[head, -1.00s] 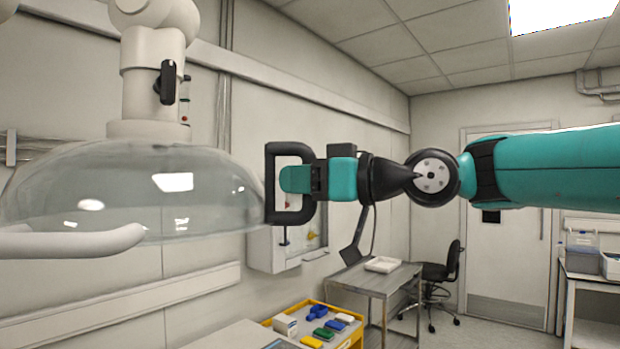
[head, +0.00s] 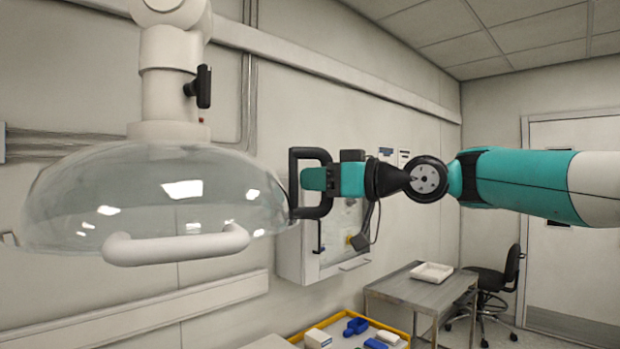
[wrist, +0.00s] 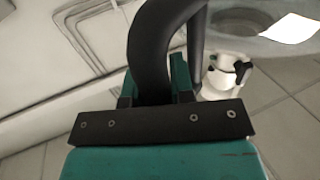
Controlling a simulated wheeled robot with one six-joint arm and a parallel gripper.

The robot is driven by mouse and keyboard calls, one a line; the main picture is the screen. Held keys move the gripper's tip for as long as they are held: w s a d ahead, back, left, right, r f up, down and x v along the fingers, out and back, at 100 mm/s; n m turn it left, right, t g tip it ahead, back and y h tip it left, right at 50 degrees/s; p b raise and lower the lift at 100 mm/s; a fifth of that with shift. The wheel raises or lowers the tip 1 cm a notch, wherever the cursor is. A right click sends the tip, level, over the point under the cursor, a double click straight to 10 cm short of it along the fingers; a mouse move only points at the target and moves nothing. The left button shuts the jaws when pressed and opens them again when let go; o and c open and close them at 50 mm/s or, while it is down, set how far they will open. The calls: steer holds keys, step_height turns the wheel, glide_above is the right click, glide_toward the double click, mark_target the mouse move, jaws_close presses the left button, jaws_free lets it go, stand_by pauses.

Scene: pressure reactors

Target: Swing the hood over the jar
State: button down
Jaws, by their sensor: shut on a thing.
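The hood is a clear dome (head: 85,200) hanging from a white jointed arm (head: 168,75) at the left of the head view. It has a white handle (head: 175,246) at its front and a black D-shaped handle (head: 294,185) on its right rim. My gripper (head: 318,180) is shut on the black handle's upright bar. In the wrist view the black handle (wrist: 150,50) runs between my teal fingers, and the edge of the clear dome (wrist: 240,45) shows at upper right. I see no jar in either view.
A metal table (head: 415,290) with a white tray (head: 432,272) and a black chair (head: 492,285) stand at the right. A wall cabinet (head: 300,250) is behind my gripper.

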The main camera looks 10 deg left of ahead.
steer(key=shift+a, duration=0.15)
steer(key=c, duration=1)
jaws_free()
steer(key=shift+a, duration=0.1)
steer(key=shift+o, duration=0.2)
steer(key=b+v, duration=0.8)
steer(key=v, duration=0.9)
steer(key=shift+d, duration=0.3)
